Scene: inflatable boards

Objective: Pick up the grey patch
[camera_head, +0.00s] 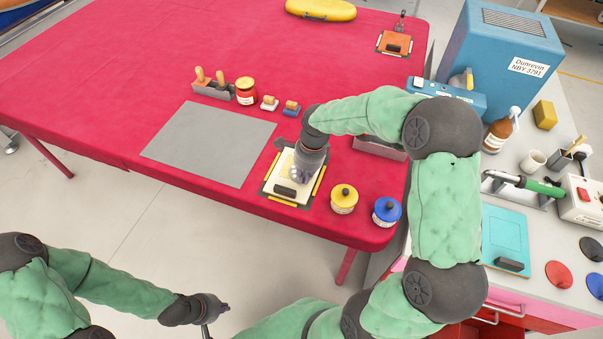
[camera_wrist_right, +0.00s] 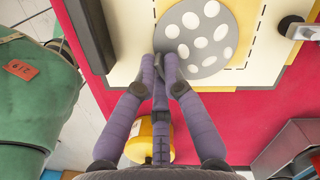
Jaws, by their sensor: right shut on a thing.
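The grey patch (camera_wrist_right: 210,35) is a round disc with several white dots, seen in the right wrist view. It is over the cream board (camera_head: 277,183) near the front edge of the red table. My right gripper (camera_head: 302,176), also in the right wrist view (camera_wrist_right: 168,68), points down with its purple fingers closed together on the near edge of the patch. In the head view the gripper hides the patch. I cannot tell whether the patch touches the board. My left gripper (camera_head: 209,326) hangs low in front of the table, away from the patch; its fingertips are unclear.
A grey mat (camera_head: 210,142) lies left of the board. A yellow pot (camera_head: 344,198) and a blue pot (camera_head: 386,211) stand to its right. A red jar (camera_head: 246,91) and small stamps are behind. A grey tray (camera_head: 380,148) is behind the pots. The table's left side is clear.

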